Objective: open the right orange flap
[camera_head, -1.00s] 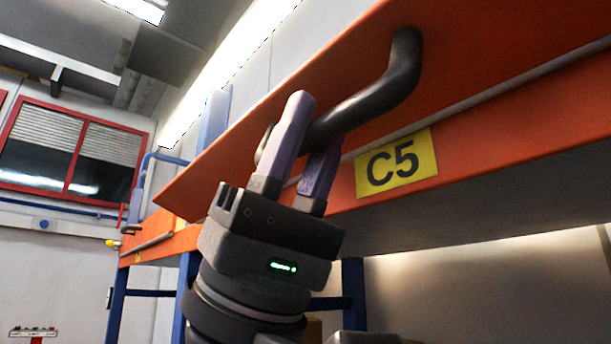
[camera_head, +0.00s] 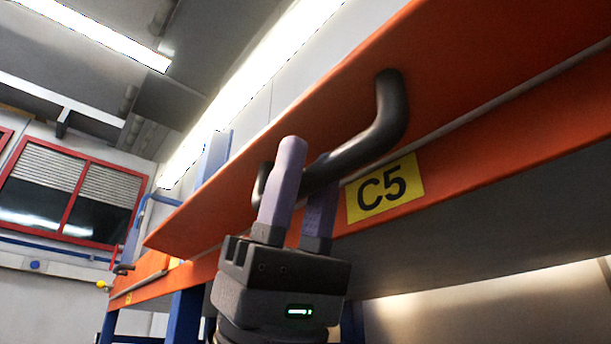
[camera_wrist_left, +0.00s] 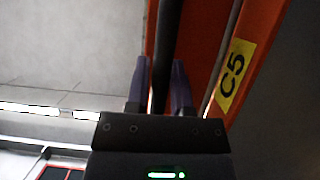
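The orange flap (camera_head: 470,65) runs diagonally across the upper right of the head view, tilted out from the orange beam (camera_head: 500,150) below it. A dark curved handle (camera_head: 385,115) is fixed to the flap. My left gripper (camera_head: 308,165) has its two purple fingers on either side of the handle and appears shut on it. The left wrist view shows the handle (camera_wrist_left: 164,40) running between the fingers (camera_wrist_left: 160,75); part of it is hidden near the gripper body. My right gripper is in neither view.
A yellow C5 label (camera_head: 385,188) is on the beam, close to the gripper. A blue post (camera_head: 185,318) stands below the beam at the left. Red-framed windows (camera_head: 75,190) are on the far wall.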

